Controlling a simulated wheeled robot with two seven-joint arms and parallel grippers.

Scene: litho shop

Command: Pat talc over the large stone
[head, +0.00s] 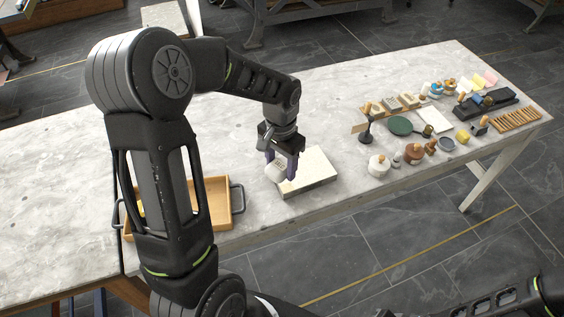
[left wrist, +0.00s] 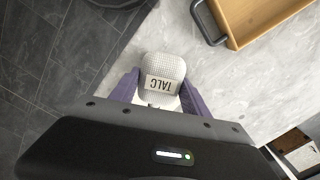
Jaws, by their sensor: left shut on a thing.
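The large stone (head: 318,173) is a pale, flat rectangular block lying on the marble table near its front edge. My left gripper (head: 281,166) is shut on a white talc bag (head: 274,173) at the stone's left end. In the left wrist view the talc bag (left wrist: 166,70) has a woven surface and a TALC label, and sits between the two purple fingers. I cannot tell whether the bag touches the stone or hangs just above it. My right gripper is out of view; only part of my right arm shows at the bottom right.
A wooden tray (head: 222,214) with dark handles stands left of the stone, partly behind my left arm; it also shows in the left wrist view (left wrist: 240,38). Several tools, pots and a green disc (head: 400,126) crowd the table's right end. The marble table (head: 350,82) is bare behind the stone.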

